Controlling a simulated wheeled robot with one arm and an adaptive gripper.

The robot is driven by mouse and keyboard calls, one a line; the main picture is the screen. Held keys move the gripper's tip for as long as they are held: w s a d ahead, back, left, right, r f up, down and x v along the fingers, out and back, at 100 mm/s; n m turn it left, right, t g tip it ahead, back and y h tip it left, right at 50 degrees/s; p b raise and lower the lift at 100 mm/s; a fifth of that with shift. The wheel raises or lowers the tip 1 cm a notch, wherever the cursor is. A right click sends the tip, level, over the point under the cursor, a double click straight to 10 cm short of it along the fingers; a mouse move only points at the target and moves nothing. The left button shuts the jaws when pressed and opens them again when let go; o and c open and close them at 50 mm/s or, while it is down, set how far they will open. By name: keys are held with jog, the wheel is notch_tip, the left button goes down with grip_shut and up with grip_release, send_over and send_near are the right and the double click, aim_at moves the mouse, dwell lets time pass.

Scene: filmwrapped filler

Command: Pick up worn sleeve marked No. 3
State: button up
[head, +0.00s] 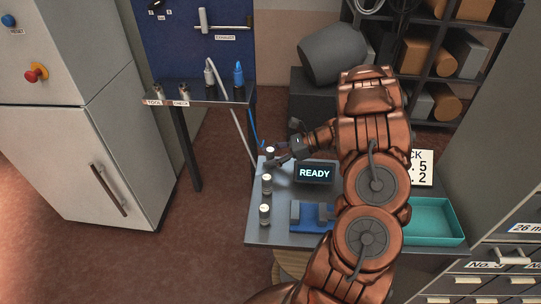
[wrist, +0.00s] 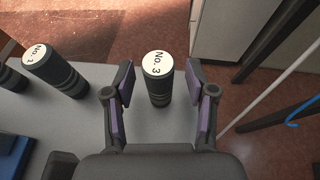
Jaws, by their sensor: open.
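The sleeve marked No. 3 (wrist: 158,88) is a dark, ribbed cylinder with a white top label. It stands upright between the two fingers of my gripper (wrist: 159,80) in the wrist view, with a visible gap on both sides. In the head view the sleeve (head: 270,154) is the farthest of the row on the grey table, and my gripper (head: 281,154) is at it from the right. My gripper is open. The sleeve's lower part is partly hidden in the head view.
Two similar sleeves (head: 267,183) (head: 265,214) stand in a row nearer on the grey table (head: 262,237). A READY display (head: 314,173), a blue fixture (head: 310,217) and a teal tray (head: 436,203) are to the right. A shelf (head: 205,95) with tools stands behind.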

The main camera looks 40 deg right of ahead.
grip_shut()
dwell(0.6)
